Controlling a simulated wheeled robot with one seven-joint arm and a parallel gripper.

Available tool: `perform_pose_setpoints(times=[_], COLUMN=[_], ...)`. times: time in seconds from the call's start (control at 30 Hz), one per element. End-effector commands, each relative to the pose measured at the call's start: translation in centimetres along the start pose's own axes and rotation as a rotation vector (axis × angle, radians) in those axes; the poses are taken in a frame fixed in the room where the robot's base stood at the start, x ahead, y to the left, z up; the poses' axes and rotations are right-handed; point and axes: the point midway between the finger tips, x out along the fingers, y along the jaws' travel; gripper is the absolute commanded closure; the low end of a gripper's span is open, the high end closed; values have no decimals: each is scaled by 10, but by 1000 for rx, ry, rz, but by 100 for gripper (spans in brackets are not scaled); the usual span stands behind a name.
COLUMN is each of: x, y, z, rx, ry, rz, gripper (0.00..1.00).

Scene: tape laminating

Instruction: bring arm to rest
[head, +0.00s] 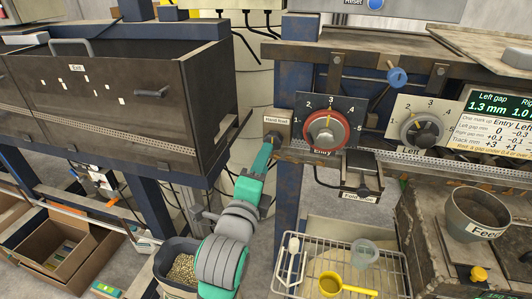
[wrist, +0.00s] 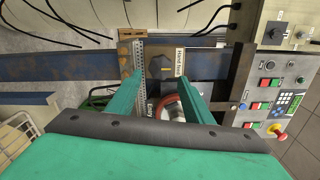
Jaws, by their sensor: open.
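My arm reaches up from the bottom of the head view, and my gripper (head: 266,152) is just below the dark hand feed knob (head: 273,137) on the machine's front post. In the wrist view the two green fingers of my gripper (wrist: 160,76) stand apart with nothing between their tips. The hand feed knob (wrist: 160,66) shows beyond the tips, between them in the picture. I cannot tell whether a finger touches it. The red entry dial (head: 326,132) is right of my gripper; in the wrist view it is partly hidden behind the right finger.
A dark cabinet (head: 120,85) stands left of my arm. The left dial (head: 421,130) and gap display (head: 500,103) are at right. A pellet-filled container (head: 166,291) sits beside my arm.

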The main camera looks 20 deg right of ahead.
Motion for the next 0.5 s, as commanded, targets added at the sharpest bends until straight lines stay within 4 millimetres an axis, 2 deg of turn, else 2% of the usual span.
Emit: perform_pose_setpoints(times=[0.2,0.5], x=[-14,-15], y=[1,1], z=[3,4], rx=[0,0], ry=[-6,-8], rz=[1,1], gripper=[54,54])
